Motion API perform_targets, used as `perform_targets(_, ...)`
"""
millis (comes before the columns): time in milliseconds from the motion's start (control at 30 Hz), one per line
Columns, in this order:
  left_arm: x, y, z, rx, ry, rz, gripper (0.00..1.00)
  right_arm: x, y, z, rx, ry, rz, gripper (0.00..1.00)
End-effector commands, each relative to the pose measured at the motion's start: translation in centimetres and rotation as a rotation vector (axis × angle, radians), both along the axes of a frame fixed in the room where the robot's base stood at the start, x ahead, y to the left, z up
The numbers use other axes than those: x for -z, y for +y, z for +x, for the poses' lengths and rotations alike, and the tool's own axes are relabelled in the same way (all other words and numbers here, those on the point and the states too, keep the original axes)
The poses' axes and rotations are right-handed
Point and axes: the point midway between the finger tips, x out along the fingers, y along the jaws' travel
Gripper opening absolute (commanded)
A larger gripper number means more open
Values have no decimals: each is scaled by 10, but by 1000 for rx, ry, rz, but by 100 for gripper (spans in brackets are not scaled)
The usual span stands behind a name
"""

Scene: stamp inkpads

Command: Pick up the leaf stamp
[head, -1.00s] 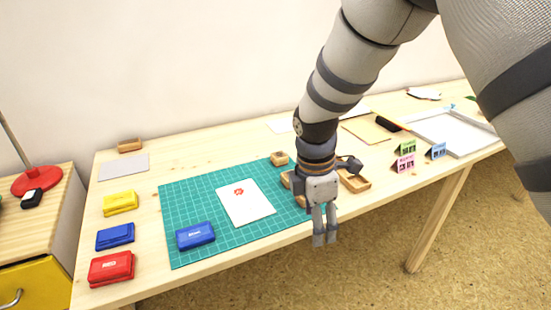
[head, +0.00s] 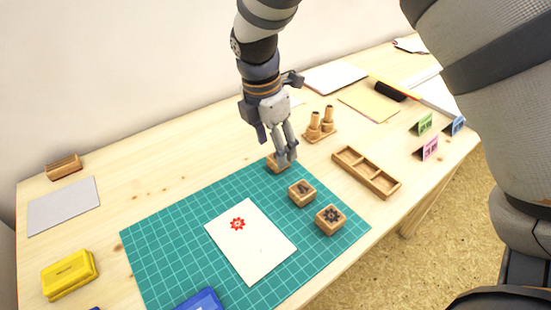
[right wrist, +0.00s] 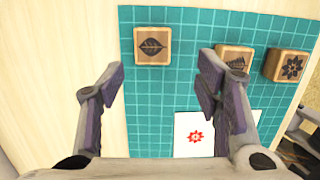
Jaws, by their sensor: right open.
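The leaf stamp (right wrist: 152,45) is a small wooden block with a dark leaf on its upper face, at the top of the right wrist view. In the head view the leaf stamp (head: 273,165) sits at the far edge of the green mat, partly hidden by my fingers. My right gripper (head: 286,160) is open and points down at it. In the wrist view the leaf stamp lies between the lines of my right fingers (right wrist: 161,75), a little beyond the tips, with nothing held. Whether a finger touches it cannot be told. My left gripper is not in view.
A white card (head: 262,255) bears a red flower print. A wooden tray (head: 367,174), handled stamps (head: 315,128) and a yellow inkpad (head: 70,276) surround it.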

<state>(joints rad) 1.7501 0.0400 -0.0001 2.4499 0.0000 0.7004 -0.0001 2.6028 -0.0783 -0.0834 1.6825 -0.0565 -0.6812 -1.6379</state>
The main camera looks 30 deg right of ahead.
Motion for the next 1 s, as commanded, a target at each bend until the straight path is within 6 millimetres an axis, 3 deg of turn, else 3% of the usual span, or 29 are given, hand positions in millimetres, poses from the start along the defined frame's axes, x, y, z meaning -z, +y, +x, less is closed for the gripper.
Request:
perform_targets(333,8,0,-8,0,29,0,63,50,-17,9,1,3,1,58)
perform_targets(533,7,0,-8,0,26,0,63,50,-18,10,1,-5,1,58)
perform_targets(733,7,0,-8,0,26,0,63,50,-18,10,1,-4,0,15)
perform_targets(1000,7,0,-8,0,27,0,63,50,-18,9,2,-3,0,13)
